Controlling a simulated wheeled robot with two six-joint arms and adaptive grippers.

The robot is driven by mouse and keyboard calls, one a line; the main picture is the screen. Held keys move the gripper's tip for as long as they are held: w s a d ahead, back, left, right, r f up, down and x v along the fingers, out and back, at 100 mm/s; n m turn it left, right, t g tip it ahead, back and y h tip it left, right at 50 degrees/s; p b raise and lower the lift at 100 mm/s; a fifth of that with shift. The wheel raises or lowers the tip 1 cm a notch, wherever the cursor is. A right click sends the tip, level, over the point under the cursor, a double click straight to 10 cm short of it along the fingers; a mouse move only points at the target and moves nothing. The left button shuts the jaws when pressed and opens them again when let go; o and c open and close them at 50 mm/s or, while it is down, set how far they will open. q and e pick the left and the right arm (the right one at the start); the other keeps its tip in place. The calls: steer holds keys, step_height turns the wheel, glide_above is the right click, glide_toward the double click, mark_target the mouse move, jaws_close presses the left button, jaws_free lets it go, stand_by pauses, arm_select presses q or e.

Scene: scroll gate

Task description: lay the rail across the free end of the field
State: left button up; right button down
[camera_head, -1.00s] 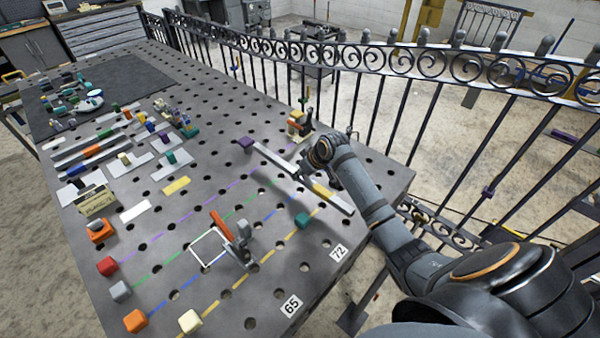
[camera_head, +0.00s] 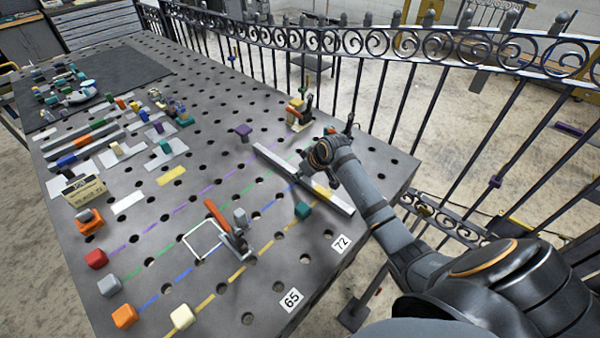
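The rail (camera_head: 275,160), a long grey bar with a yellow band near its near end, slants across the right ends of the coloured lines. My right gripper (camera_head: 309,174) is on the middle of the rail and looks shut on it; my wrist partly hides the fingers. A dark shadow lies close along the rail's left side; I cannot tell whether it touches the table. The field is purple, green, blue and yellow lines (camera_head: 205,302) on the table. A purple block (camera_head: 243,130) stands beyond the rail's far end, a teal block (camera_head: 302,210) left of its near end. My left gripper is out of view.
An orange-handled clamp (camera_head: 216,215) stands on the field beside a white square outline. Red (camera_head: 96,259), grey, orange and cream blocks mark the lines' left ends. Another clamp-like fixture (camera_head: 298,115) stands beyond my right wrist. Iron railing (camera_head: 440,50) runs along the table's far side.

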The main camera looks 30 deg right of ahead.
steer(key=shift+w+f, duration=0.1)
steer(key=shift+f, duration=0.1)
stand_by(0.4)
steer(key=c, duration=1.1)
jaws_free()
steer(key=shift+f, duration=0.15)
steer(key=v, duration=1.2)
steer(key=shift+a, duration=0.1)
